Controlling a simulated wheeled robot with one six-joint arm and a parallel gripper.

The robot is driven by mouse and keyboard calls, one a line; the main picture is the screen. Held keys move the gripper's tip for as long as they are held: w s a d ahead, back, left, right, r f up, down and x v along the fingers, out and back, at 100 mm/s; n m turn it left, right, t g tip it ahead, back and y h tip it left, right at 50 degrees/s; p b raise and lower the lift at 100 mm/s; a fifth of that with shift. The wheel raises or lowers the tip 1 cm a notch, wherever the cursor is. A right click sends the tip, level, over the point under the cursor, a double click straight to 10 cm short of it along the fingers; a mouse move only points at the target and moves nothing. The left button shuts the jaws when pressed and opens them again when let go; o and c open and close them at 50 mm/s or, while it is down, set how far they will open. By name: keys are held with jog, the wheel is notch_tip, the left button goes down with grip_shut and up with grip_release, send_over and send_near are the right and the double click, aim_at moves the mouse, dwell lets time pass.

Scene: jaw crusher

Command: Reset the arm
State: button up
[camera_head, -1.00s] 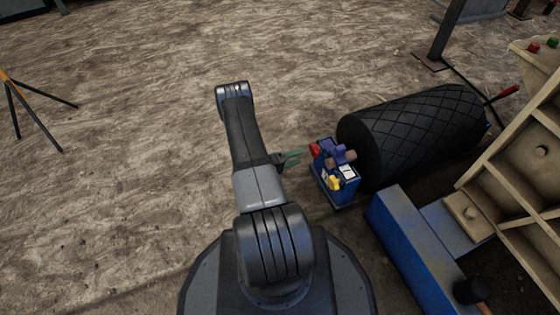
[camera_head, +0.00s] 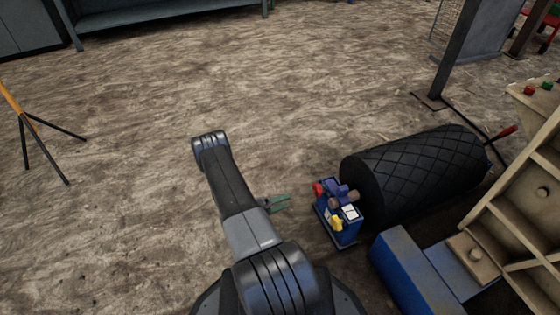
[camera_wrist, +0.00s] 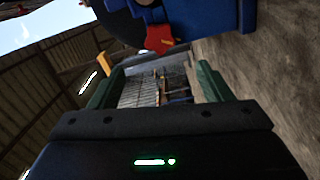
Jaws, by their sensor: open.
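A black patterned roller (camera_head: 420,175) lies right of the blue machine. A beige ribbed frame (camera_head: 520,200) and a blue beam (camera_head: 410,270) stand at the right. An orange tripod (camera_head: 28,125) is at the left. A post (camera_head: 452,50) rises behind.

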aim_at(315, 191)
jog(key=b+x, duration=0.3)
jog(key=x, duration=1.1)
jog(key=shift+b, duration=0.35)
jog(key=shift+a, duration=0.15)
jog(key=p+v, duration=0.4)
jog(key=v, duration=1)
jog(key=b+x, duration=0.4)
jog(key=x, duration=0.9)
jog(key=shift+d+f, duration=0.1)
jog(key=shift+d, duration=0.35)
jog(key=shift+w+d, duration=0.15)
jog(key=shift+d, duration=0.05)
jog(key=n, duration=0.4)
jog(key=shift+a, duration=0.1)
jog(key=n, duration=0.4)
jog(key=shift+r, duration=0.25)
jog(key=n, duration=0.7)
